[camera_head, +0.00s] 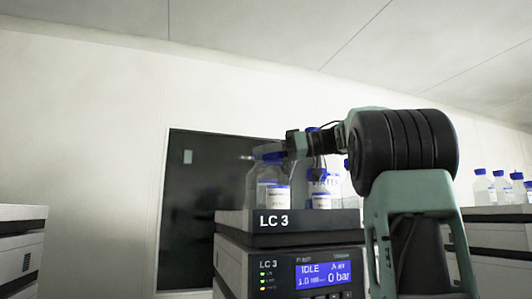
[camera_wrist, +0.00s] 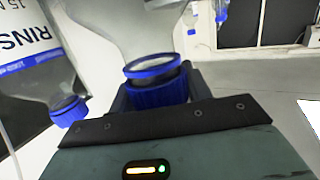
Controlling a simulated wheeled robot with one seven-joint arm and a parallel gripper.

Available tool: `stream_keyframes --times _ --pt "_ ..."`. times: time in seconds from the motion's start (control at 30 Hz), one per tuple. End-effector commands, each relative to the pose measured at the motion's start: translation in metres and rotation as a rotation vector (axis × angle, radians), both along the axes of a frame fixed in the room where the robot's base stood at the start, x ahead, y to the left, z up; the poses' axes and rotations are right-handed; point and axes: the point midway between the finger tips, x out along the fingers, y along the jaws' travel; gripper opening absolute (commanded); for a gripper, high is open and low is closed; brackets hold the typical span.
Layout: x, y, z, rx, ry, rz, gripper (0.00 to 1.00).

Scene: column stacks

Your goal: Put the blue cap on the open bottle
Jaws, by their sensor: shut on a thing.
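In the wrist view my gripper (camera_wrist: 160,100) is shut on the blue cap (camera_wrist: 162,94), a ribbed ring-shaped piece. The clear open bottle (camera_wrist: 125,25) has a blue collar (camera_wrist: 150,65) round its neck, right against the cap in this view. The cap is at the bottle's mouth; whether it is seated or only close over it, I cannot tell. In the head view my gripper (camera_head: 293,144) reaches leftward to the top of a clear bottle (camera_head: 254,185) on the LC 3 stack. The cap is not clearly separable from the gripper there.
A bottle lettered RINS (camera_wrist: 30,50) with a blue cap (camera_wrist: 69,111) stands close beside in the wrist view. Other labelled bottles (camera_head: 322,186) share the LC 3 tray (camera_head: 330,220). More blue-capped bottles (camera_head: 482,188) stand at the right. A dark door (camera_head: 195,220) is behind.

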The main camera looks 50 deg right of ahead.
Motion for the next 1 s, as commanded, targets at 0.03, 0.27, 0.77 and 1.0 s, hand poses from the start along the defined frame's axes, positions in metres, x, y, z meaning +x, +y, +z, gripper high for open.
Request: stream_keyframes --times 0.03,0.27,0.77,1.0 --pt "0.0 0.0 -0.001 0.0 0.0 0.0 0.27" --pt "0.0 0.0 -0.002 0.0 0.0 0.0 0.27" --pt "0.0 0.0 -0.002 0.0 0.0 0.0 0.74" --pt "-0.015 -0.011 -0.002 -0.001 -0.002 -0.003 0.74"
